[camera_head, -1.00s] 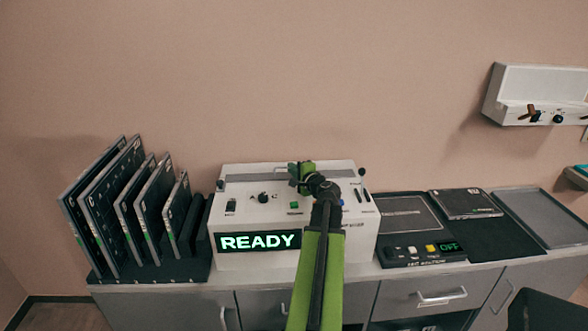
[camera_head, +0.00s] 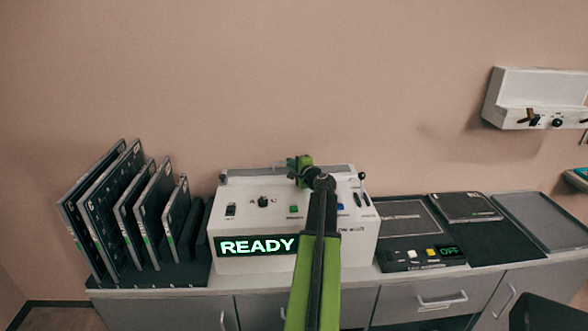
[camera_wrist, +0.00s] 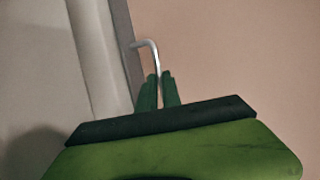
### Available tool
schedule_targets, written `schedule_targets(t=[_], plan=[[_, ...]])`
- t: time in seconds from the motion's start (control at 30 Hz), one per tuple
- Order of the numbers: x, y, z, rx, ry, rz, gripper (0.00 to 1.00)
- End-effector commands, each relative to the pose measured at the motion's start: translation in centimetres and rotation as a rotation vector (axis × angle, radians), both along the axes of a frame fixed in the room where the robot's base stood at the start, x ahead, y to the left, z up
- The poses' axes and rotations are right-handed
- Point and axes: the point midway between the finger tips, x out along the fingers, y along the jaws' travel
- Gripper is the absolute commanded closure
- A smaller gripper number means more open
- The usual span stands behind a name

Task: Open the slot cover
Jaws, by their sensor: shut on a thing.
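The white scanner box (camera_head: 250,262) stands on the counter with a lit READY display (camera_head: 257,246). A grey strip (camera_head: 252,174), apparently the slot cover, runs along its top back edge. My gripper (camera_head: 298,168) is over that back edge, partly hidden by my wrist. In the wrist view my gripper (camera_wrist: 159,90) is shut on a thin bent metal handle (camera_wrist: 148,43). The handle joins a dark strip (camera_wrist: 127,50) at the edge of the pale box top. How far the cover is open cannot be told.
A rack of upright dark plates (camera_head: 130,205) stands left of the box. A black mat with a flat plate (camera_head: 465,207), a small control panel marked OFF (camera_head: 425,255) and a grey tray (camera_head: 545,220) lie to the right. A white unit (camera_head: 535,98) hangs on the wall.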

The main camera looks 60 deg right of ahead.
Motion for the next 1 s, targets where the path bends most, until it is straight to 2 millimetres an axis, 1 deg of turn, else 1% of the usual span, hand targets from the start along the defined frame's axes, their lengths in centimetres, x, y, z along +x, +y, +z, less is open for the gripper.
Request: schedule_targets(t=[0.03,0.2,0.23,0.37,0.67,0.77,0.83,0.87,1.0], plan=[[0.4,0.4,0.0,0.003,-0.001,0.012,1.0],[0.4,0.5,0.0,0.003,-0.001,0.012,1.0],[0.4,0.5,0.0,0.003,-0.001,0.012,0.87],[0.3,0.4,0.0,0.002,0.0,0.009,0.7],[0.0,0.3,0.0,0.001,0.0,0.004,0.69],[-0.7,0.8,0.2,0.001,0.001,0.002,0.69],[-1.8,1.5,0.5,0.001,-0.001,0.001,0.69],[-2.4,1.9,0.7,0.001,-0.001,0.001,0.69],[-5.7,4.1,1.4,0.001,0.001,0.001,0.69]])
